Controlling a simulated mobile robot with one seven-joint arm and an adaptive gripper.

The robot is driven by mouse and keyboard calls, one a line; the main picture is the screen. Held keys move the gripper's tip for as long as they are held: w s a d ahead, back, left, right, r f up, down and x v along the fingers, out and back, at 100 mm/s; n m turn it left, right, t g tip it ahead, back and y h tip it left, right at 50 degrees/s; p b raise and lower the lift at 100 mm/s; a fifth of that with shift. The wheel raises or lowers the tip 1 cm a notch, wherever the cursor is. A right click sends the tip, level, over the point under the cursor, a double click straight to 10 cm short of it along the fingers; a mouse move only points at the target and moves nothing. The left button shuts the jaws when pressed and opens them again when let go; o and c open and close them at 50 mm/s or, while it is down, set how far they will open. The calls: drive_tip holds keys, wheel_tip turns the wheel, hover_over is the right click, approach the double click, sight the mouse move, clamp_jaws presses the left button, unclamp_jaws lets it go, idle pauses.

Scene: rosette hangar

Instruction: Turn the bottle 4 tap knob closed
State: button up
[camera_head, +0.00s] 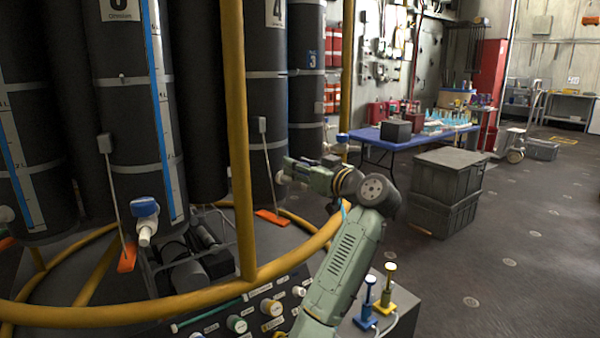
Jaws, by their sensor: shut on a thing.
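Bottle 4 (277,65) is a tall dark cylinder with a pale "4" label, standing behind the yellow rail. My gripper (291,168) reaches left from my green arm to the lower front of this bottle. It is shut on the bottle 4 tap knob, which the fingers almost wholly hide. A small pale part of the tap (281,178) shows just below the fingertips. The knob's angle cannot be made out.
A yellow rail (239,140) and ring surround the bottles. A neighbouring bottle has a blue-knobbed white tap (145,215). A panel of knobs (237,324) lies in front. Grey crates (445,185) and a blue table (385,144) stand right; floor beyond is open.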

drive_tip(key=m+t+h+b, duration=0.1)
drive_tip(key=m+t+h, duration=0.1)
drive_tip(key=h, duration=0.1)
drive_tip(key=shift+f+m+h, duration=0.1)
drive_tip(key=shift+m+h, duration=0.2)
drive_tip(key=shift+h, duration=0.1)
drive_tip(key=m+t+h, duration=0.1)
drive_tip(key=m+h, duration=0.1)
drive_tip(key=h, duration=0.1)
drive_tip(key=shift+m+t+h, duration=0.3)
drive_tip(key=shift+m+h, duration=0.1)
drive_tip(key=m+h+p, duration=0.1)
drive_tip(key=m+h, duration=0.1)
drive_tip(key=h, duration=0.1)
drive_tip(key=m+h+p, duration=0.1)
drive_tip(key=m+h, duration=0.1)
drive_tip(key=h, duration=0.1)
drive_tip(key=shift+r, duration=0.2)
drive_tip(key=shift+m+h, duration=1.1)
drive_tip(key=shift+h, duration=0.7)
drive_tip(key=shift+g+h, duration=0.3)
drive_tip(key=shift+g, duration=0.1)
drive_tip(key=shift+d, duration=0.1)
drive_tip(key=o, duration=1.2)
drive_tip(key=shift+f, duration=0.1)
